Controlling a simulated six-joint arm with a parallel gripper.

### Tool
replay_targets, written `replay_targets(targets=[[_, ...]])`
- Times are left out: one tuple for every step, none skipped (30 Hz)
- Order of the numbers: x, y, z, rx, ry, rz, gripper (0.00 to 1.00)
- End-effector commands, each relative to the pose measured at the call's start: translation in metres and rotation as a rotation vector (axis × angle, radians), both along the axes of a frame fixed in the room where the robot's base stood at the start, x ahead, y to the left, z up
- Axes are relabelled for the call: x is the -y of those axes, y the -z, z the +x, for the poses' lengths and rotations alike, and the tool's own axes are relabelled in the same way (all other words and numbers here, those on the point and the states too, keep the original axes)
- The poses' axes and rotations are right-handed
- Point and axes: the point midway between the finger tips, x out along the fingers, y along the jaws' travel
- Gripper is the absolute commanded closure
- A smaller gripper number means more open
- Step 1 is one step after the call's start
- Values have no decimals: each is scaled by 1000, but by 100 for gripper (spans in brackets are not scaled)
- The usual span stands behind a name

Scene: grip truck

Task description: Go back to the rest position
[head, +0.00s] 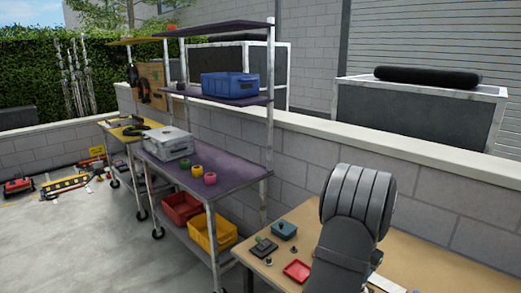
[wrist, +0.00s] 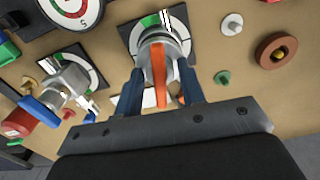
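In the wrist view my gripper (wrist: 160,88) has two blue fingers standing apart, with a grey bracket behind them. An orange lever (wrist: 161,78) on a silver valve-like fitting shows between the fingers, with gaps on both sides; I cannot tell how near in depth it is. The fitting stands on a dark square plate with a round dial (wrist: 178,22). In the head view my grey arm reaches over the wooden workbench (head: 325,212); my gripper is not visible there.
In the wrist view a second fitting with a blue handle (wrist: 40,110) is at left. A green knob (wrist: 222,78), white knob (wrist: 231,24) and brown ring (wrist: 268,52) are at right. In the head view a teal box (head: 284,229) and red tray (head: 297,270) are on the bench, beside a shelved cart (head: 225,173).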

Motion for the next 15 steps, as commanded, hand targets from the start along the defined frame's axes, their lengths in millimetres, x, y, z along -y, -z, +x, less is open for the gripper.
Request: replay_targets(targets=[[0, 0, 0, 0, -38, 0, 64], [0, 0, 0, 0, -63, 0, 64], [0, 0, 0, 0, -95, 0, 64], [0, 0, 0, 0, -120, 0, 64], [0, 0, 0, 0, -144, 0, 64], [0, 0, 0, 0, -177, 0, 64], [0, 0, 0, 0, -201, 0, 64], [0, 0, 0, 0, -225, 0, 64], [0, 0, 0, 0, -258, 0, 64], [0, 0, 0, 0, -283, 0, 64], [0, 0, 0, 0, -308, 0, 64], [0, 0, 0, 0, -340, 0, 64], [0, 0, 0, 0, -364, 0, 64], [0, 0, 0, 0, -388, 0, 64], [0, 0, 0, 0, -421, 0, 64]])
